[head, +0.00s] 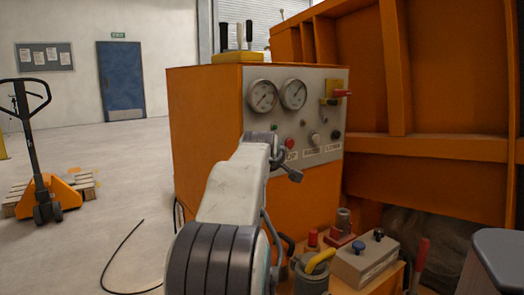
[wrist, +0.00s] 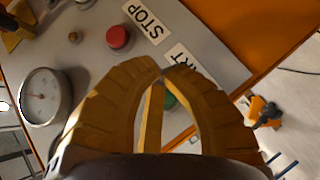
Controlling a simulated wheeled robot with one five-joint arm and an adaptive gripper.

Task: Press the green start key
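The green start key (wrist: 171,101) shows in the wrist view, partly covered, in the gap between the two yellow fingers of my gripper (wrist: 163,73). The fingertips meet, and nothing is held between them. The tips lie over the panel beside the START label (wrist: 181,56), which is partly hidden. I cannot tell whether my gripper touches the key. In the head view my arm covers the left part of the orange control cabinet's (head: 205,130) lower panel, and I cannot make out the key there.
The red stop button (wrist: 118,37) and STOP label (wrist: 145,22) are close by. Two gauges (head: 262,95) and a red-handled yellow switch (head: 331,92) are on the panel. A grey two-button box (head: 365,262) stands below. A pallet truck (head: 48,195) is far left.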

